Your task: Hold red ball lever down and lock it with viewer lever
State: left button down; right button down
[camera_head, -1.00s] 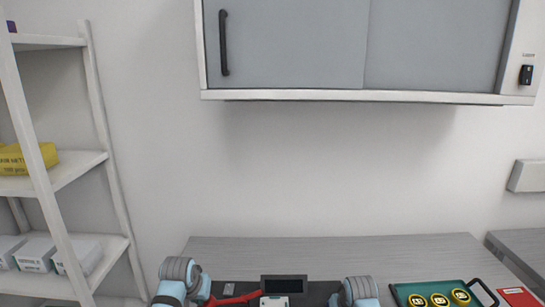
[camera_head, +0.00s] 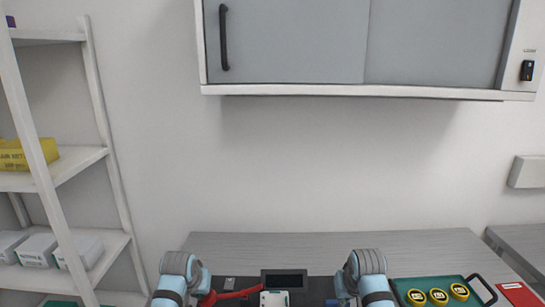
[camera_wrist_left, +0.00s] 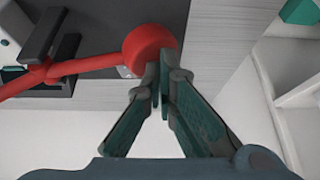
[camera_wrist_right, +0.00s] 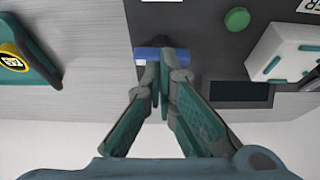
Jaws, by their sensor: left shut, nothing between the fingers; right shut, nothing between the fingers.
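The red ball lever (camera_head: 236,294) lies across the dark instrument at the bottom of the head view. In the left wrist view its red ball (camera_wrist_left: 148,44) is at the fingertips of my left gripper (camera_wrist_left: 160,78), which is shut beside it; I cannot tell if they touch. My right gripper (camera_wrist_right: 160,75) is shut, its tips at a short blue bar (camera_wrist_right: 150,53) with a white end on the instrument's edge. That bar may be the viewer lever; contact is unclear. Both grippers are empty. In the head view their fingertips are hidden or out of frame.
A small dark screen (camera_head: 284,279) and a white box (camera_head: 274,299) are between my arms. A green tray (camera_head: 405,285) with yellow-topped round pieces stands right of my right arm, with a red item (camera_head: 519,294) beyond it. A wall cabinet (camera_head: 290,40) hangs above; shelves (camera_head: 70,165) stand left.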

jog(key=shift+r, duration=0.5)
pick_arm(q)
jog(key=shift+d, duration=0.1)
jog(key=shift+r, duration=0.3)
notch_tip(320, 180, up, 9)
jog(key=shift+r+p, duration=0.2)
jog(key=shift+p, duration=0.2)
pick_arm(e)
jog(key=shift+r, duration=0.35)
